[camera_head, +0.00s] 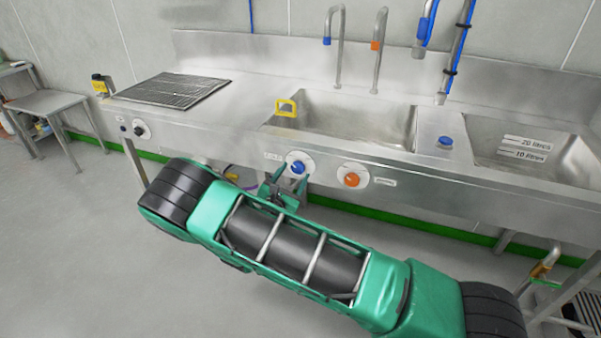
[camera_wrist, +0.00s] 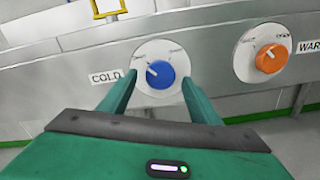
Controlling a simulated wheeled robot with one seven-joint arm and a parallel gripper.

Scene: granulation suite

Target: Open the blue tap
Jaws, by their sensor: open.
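The blue tap (camera_head: 298,168) is a round blue knob on a white dial on the sink's front panel. In the wrist view the blue tap (camera_wrist: 160,74) sits between the two fingers, next to a COLD label. Its white pointer line aims to the upper left. My gripper (camera_head: 284,186) is open in front of the knob, with a green finger on either side of it in the wrist view (camera_wrist: 154,88). I cannot tell whether the fingers touch the knob. A blue-marked spout (camera_head: 328,41) stands behind the basin.
An orange tap (camera_head: 351,180) is just right of the blue one, by a WARM label (camera_wrist: 309,46). A yellow item (camera_head: 286,108) sits on the basin's edge above. A blue button (camera_head: 445,141) is further right. A black grate (camera_head: 172,90) lies on the left counter.

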